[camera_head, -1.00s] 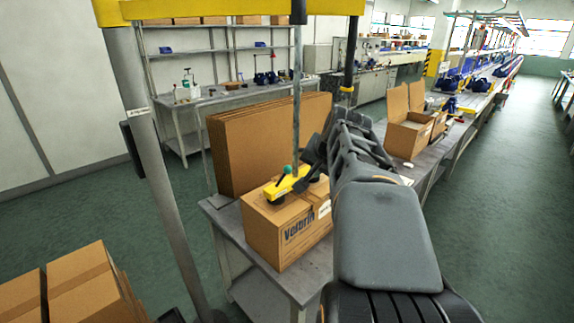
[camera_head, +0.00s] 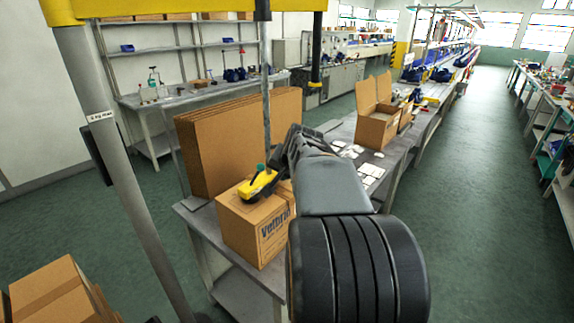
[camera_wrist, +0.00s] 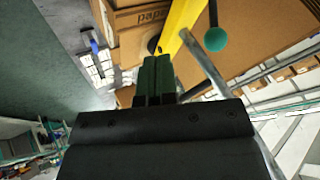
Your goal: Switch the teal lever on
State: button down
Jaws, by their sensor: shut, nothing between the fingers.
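The teal lever's round knob (camera_head: 260,168) stands on a dark stem above a yellow bar (camera_head: 258,189), which lies on a closed cardboard box (camera_head: 250,230). In the wrist view the teal knob (camera_wrist: 215,39) hangs from its dark stem at upper right, beside the yellow bar (camera_wrist: 177,28). My gripper (camera_wrist: 155,60) is shut and empty, its dark green fingertips close to the bar and left of the knob, apart from the knob. In the head view my wrist and arm hide the right part of the bar and my fingertips.
The box sits on a grey table (camera_head: 200,222) with upright flat cardboard sheets (camera_head: 240,140) behind it. A metal pole (camera_head: 267,100) rises above the bar. An open box (camera_head: 378,128) and white cards (camera_head: 370,172) lie further along. The floor aisle (camera_head: 480,180) at right is clear.

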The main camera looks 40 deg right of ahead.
aim_at(257, 175)
jog(key=shift+w+a+f+p, duration=0.1)
jog(key=shift+w+a+p, duration=0.15)
jog(key=shift+w, duration=0.55)
jog(key=shift+w+a+f+p, duration=0.15)
jog(key=shift+w+p, duration=0.15)
jog(key=shift+w, duration=0.5)
jog(key=shift+w+a+f+p, duration=0.15)
jog(key=shift+w+p, duration=0.1)
jog(key=shift+w, duration=0.55)
